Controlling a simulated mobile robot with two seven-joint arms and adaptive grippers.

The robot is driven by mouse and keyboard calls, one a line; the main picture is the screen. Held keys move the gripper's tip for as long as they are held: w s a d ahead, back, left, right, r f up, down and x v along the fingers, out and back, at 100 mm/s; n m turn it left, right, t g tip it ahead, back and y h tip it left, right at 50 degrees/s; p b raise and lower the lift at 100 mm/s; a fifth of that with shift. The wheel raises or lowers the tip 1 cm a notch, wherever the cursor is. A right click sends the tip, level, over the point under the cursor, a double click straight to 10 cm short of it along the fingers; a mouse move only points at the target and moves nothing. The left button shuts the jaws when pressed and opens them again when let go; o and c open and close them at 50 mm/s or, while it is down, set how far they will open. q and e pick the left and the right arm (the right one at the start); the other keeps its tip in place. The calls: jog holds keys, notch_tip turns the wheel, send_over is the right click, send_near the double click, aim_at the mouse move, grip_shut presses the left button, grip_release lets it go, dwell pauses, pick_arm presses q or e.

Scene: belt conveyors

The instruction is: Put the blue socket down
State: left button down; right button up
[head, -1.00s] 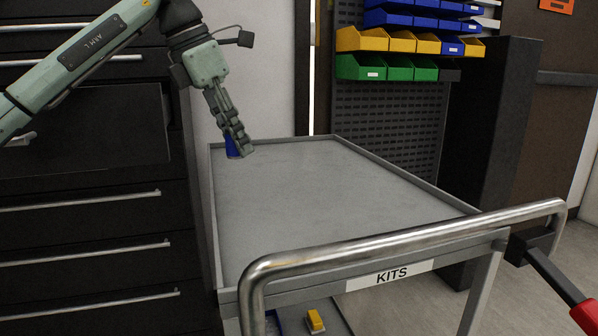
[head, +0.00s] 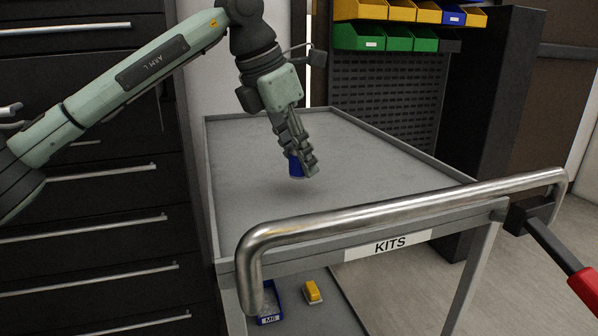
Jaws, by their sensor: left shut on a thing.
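The blue socket (head: 295,168) is a small blue piece between the fingers of my left gripper (head: 303,166). The fingers point down and are shut on it, and they hide part of it. The socket is over the left-middle part of the grey top tray of the KITS cart (head: 250,195). Its lower end is close to the tray surface; I cannot tell whether it touches. My right gripper is not in view.
The cart top is otherwise bare, with a low rim and a steel handle (head: 400,215) in front. Below are a blue bin (head: 269,305) and a yellow item (head: 313,291). Black drawers (head: 90,230) stand at left. Coloured bins (head: 398,38) hang behind.

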aim_at(299, 173)
pick_arm(q)
notch_tip(299, 173, down, 3)
jog(key=shift+r, duration=0.1)
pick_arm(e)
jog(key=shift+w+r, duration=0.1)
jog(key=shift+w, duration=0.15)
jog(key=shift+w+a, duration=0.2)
pick_arm(q)
jog(key=shift+f, duration=0.2)
jog(key=c, duration=1.2)
grip_release()
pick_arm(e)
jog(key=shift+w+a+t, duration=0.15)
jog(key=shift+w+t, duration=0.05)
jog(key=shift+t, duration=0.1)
